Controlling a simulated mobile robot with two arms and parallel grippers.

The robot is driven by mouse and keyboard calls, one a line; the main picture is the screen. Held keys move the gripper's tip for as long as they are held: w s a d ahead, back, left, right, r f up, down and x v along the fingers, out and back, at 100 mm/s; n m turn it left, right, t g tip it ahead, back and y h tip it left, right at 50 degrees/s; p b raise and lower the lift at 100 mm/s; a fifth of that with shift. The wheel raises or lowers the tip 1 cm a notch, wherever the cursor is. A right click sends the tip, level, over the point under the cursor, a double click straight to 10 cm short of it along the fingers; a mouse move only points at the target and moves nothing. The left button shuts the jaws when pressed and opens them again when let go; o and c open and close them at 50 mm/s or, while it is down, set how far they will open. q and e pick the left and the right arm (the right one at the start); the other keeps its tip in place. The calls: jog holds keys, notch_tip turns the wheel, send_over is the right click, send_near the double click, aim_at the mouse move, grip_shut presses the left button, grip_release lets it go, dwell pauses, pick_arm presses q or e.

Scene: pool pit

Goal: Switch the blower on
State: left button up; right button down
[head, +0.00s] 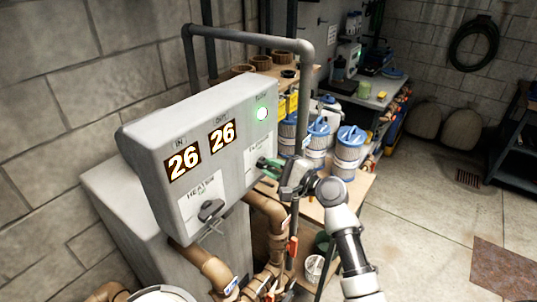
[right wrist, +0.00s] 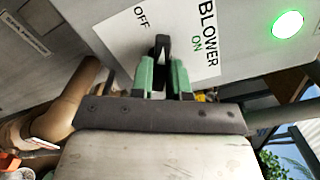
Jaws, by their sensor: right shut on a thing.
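The blower switch is a dark knob (right wrist: 162,44) on a white plate (right wrist: 185,25) marked BLOWER, OFF and ON, seen in the right wrist view. My right gripper (right wrist: 163,75) has its green fingers shut on this knob, one on each side. I cannot tell for sure which mark the knob points at. A round green lamp (head: 262,114) is lit above the plate and also shows in the wrist view (right wrist: 287,24). My left gripper is not in view.
A HEATER knob (head: 210,209) sits lower left on the box, below two lit displays (head: 184,162) reading 26. Brown pipes (head: 205,265) run below. Blue-lidded tubs (head: 349,150) stand on a bench behind my gripper. The floor at right is mostly clear.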

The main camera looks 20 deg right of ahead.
jog(key=m+p, duration=0.2)
jog(key=p, duration=0.1)
jog(key=shift+r+m, duration=0.2)
jog(key=shift+m, duration=0.2)
jog(key=shift+f+m+b, duration=0.25)
jog(key=shift+m+b, duration=0.05)
jog(key=shift+m, duration=1.2)
jog(key=m, duration=0.2)
jog(key=shift+m, duration=0.4)
jog(key=m, duration=0.4)
jog(key=shift+m, duration=0.3)
jog(key=c, duration=1)
grip_release()
jog(key=v, duration=0.7)
